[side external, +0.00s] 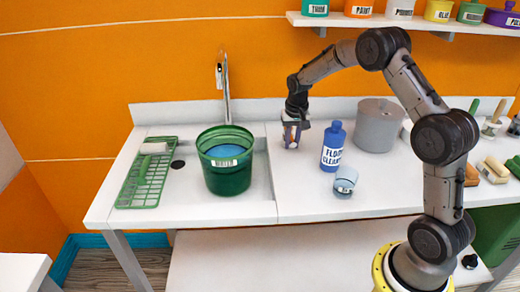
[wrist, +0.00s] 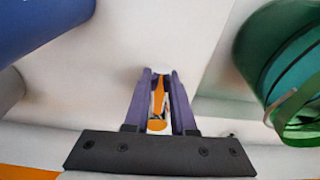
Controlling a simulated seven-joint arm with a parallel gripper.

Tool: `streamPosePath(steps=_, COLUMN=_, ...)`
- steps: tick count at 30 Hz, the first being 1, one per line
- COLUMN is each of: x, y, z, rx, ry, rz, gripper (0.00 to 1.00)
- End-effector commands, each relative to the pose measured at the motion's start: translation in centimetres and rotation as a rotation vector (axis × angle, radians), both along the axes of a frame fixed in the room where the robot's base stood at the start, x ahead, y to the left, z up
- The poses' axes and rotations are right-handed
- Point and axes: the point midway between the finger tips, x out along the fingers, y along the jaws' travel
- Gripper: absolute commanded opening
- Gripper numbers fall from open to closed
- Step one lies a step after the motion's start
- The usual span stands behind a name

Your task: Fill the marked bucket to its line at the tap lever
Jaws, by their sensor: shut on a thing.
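The green bucket (side external: 230,178) with a white label stands upright in the sink, under the tap (side external: 223,80). Blue water (side external: 226,151) shows inside; I cannot make out a fill line or a running stream. Part of the bucket shows at the right of the wrist view (wrist: 255,50). My gripper (side external: 291,141) is low over the counter, right of the sink and behind the blue bottle. In the wrist view its purple fingers (wrist: 160,78) are shut on a small orange and white piece (wrist: 158,108), possibly the tap lever; the fingers partly hide it.
A blue floor cleaner bottle (side external: 333,147), a small cup-like container (side external: 345,182) and a grey pot (side external: 377,126) stand to the right of my gripper. A green rack (side external: 147,173) lies left of the sink. A shelf (side external: 400,22) with several containers hangs above.

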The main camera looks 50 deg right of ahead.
Motion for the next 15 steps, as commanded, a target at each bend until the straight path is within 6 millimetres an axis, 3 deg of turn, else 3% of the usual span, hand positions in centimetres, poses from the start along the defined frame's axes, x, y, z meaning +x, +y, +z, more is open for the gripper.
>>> streamPosePath(steps=15, x=-0.23, y=-0.37, z=0.04, rx=0.0, ry=0.0, rz=0.058, gripper=0.0)
